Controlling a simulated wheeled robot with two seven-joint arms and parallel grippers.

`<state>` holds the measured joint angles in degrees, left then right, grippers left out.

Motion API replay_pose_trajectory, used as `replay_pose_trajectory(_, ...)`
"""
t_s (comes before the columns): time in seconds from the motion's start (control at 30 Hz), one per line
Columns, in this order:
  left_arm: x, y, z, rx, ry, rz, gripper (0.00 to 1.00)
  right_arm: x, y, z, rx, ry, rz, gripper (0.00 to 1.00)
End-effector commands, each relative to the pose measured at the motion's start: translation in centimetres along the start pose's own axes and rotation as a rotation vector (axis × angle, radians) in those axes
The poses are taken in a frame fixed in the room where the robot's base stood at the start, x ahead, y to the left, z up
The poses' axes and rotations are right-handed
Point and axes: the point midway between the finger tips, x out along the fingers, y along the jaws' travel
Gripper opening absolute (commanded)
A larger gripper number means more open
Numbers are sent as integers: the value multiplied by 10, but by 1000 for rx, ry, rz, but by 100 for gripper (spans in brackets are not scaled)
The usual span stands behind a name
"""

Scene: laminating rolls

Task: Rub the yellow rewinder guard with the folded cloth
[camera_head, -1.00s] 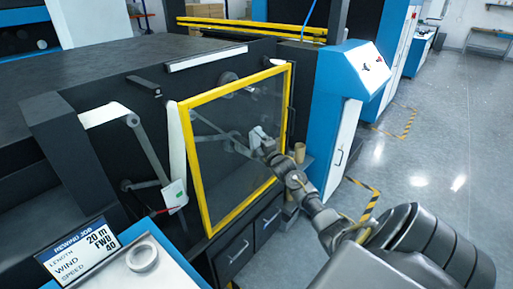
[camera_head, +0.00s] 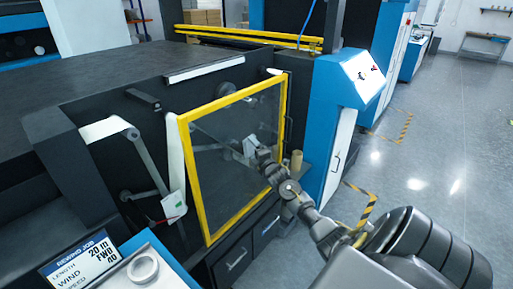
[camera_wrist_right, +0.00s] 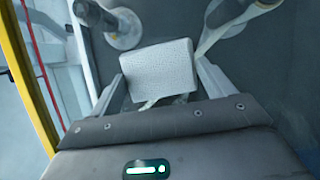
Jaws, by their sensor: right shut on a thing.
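The rewinder guard is a clear panel in a yellow frame (camera_head: 197,180), standing on the front of the dark machine. My right gripper (camera_head: 251,147) reaches in front of the panel, right of its middle. In the right wrist view it is shut on the folded cloth (camera_wrist_right: 158,69), a pale textured pad between its two fingers. The cloth faces the panel; whether it touches cannot be told. The yellow frame also shows at the left edge of the wrist view (camera_wrist_right: 22,75). My left gripper is not in view.
A job sign (camera_head: 80,262) and a roll of tape (camera_head: 142,269) are at the lower left on a blue-edged surface. A blue and white cabinet (camera_head: 335,135) stands right of the guard. A small brown roll (camera_head: 296,161) is beside my right arm. Open floor lies to the right.

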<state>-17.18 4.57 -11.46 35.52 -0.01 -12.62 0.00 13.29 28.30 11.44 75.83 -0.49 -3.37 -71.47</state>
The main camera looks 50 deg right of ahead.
Motion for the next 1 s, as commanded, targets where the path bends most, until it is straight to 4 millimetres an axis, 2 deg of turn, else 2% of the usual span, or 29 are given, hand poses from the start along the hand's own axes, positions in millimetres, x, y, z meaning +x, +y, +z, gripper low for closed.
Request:
replay_pose_trajectory(0.1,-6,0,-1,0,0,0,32,-3,3,-11,2,3,1,63)
replay_pose_trajectory(0.47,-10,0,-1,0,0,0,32,-6,3,-21,0,7,0,63)
replay_pose_trajectory(0.8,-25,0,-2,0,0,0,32,-19,7,-46,2,6,0,63)
replay_pose_trajectory(1.0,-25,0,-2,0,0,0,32,-20,6,-48,1,4,1,63)
